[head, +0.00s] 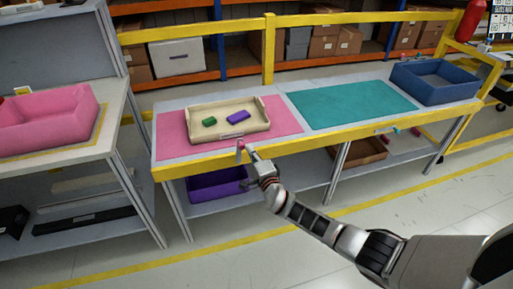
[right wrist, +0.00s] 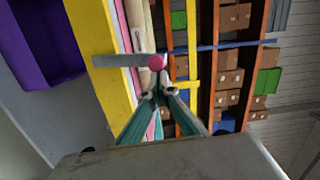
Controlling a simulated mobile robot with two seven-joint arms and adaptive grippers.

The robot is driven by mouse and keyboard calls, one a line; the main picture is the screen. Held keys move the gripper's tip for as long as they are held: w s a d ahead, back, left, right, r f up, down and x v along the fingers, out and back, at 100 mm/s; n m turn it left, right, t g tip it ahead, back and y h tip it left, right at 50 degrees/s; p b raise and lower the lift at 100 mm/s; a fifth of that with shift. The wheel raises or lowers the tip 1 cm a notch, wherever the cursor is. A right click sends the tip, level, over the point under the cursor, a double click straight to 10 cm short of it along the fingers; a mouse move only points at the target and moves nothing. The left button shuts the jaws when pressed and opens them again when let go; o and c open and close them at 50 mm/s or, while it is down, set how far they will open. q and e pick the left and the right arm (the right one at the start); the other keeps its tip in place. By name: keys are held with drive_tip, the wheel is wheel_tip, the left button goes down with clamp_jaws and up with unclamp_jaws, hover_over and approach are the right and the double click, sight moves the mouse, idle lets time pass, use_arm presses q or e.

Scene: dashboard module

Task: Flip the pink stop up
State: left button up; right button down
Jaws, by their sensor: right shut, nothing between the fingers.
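The pink stop (head: 241,146) is a small pink knob with a grey bar at the yellow front edge of the workbench, below the cream tray. In the head view the bar looks roughly upright, with the knob near its top. In the right wrist view the pink knob (right wrist: 157,62) shows just beyond my fingertips, at the end of the grey bar. My right gripper (head: 249,152) is shut and empty, just right of the stop; it also shows in the right wrist view (right wrist: 158,92). I cannot tell whether it touches the knob. My left gripper is out of view.
The cream tray (head: 194,131) holds a green block (head: 209,122) and a purple block (head: 238,117) on a pink mat (head: 172,128). A teal mat (head: 350,108) and blue bin (head: 394,74) lie right. A teal stop (head: 397,130) is on the front edge. A purple bin (head: 204,188) sits below.

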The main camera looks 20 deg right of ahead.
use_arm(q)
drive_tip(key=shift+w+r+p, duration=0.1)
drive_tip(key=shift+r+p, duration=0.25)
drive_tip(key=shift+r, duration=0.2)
use_arm(e)
drive_tip(key=shift+a+r, duration=0.25)
drive_tip(key=shift+a, duration=0.65)
